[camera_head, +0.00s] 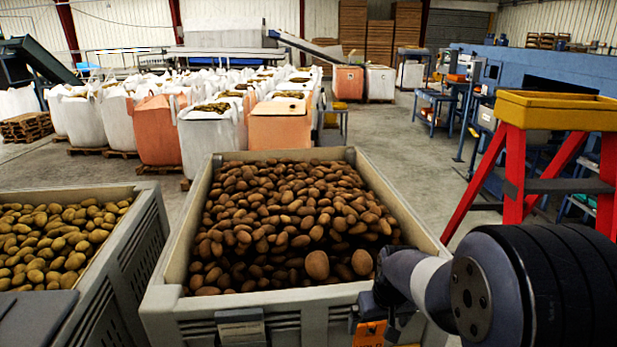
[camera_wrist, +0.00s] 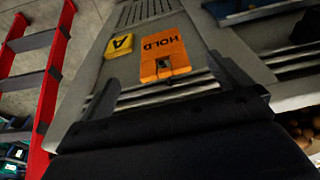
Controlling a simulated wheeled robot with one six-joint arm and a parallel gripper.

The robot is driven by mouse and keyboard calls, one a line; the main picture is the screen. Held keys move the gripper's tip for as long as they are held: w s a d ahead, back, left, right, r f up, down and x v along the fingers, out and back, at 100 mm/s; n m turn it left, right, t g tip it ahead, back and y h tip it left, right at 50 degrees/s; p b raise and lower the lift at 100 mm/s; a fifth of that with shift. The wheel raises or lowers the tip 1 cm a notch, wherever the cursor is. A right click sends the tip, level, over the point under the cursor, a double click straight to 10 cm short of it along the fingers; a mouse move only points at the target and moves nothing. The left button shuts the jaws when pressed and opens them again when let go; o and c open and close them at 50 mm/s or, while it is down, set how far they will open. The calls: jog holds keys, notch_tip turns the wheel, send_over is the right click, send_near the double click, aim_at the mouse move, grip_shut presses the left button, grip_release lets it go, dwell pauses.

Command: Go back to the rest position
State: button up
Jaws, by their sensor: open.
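My gripper (camera_wrist: 168,74) is open in the wrist view, with one dark finger on each side of an orange HOLD tag (camera_wrist: 163,46). The tag is on the outer front wall of a grey crate (camera_wrist: 82,80), and the fingers appear apart from it. A yellow tag marked A (camera_wrist: 119,46) is beside it. In the head view my arm reaches in from the lower right to the front right of the crate (camera_head: 250,301), which is full of brown potatoes (camera_head: 290,215). The orange tag (camera_head: 370,332) shows low there, partly cut off. My gripper is mostly hidden in that view.
A second crate of potatoes (camera_head: 150,232) stands at left. A red ladder-like stand (camera_head: 514,175) with a yellow top tray (camera_head: 556,110) is close on the right. White and orange bulk bags (camera_head: 205,140) fill the back left. Open floor (camera_head: 415,150) runs along the back right.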

aim_at(372, 342)
jog(key=x, duration=1)
jog(key=shift+s+r+p, duration=0.35)
jog(key=shift+r+p, duration=0.15)
jog(key=shift+r, duration=0.15)
jog(key=s+d+b, duration=0.1)
jog(key=s, duration=0.8)
jog(key=w+f+m+t+p, duration=0.1)
jog(key=w+f+p, duration=0.2)
jog(key=f, duration=0.9)
jog(key=shift+w+a+t, duration=0.2)
jog(key=shift+w+t, duration=0.2)
jog(key=shift+w, duration=0.05)
jog(key=shift+s+r, duration=0.1)
jog(key=shift+r, duration=0.05)
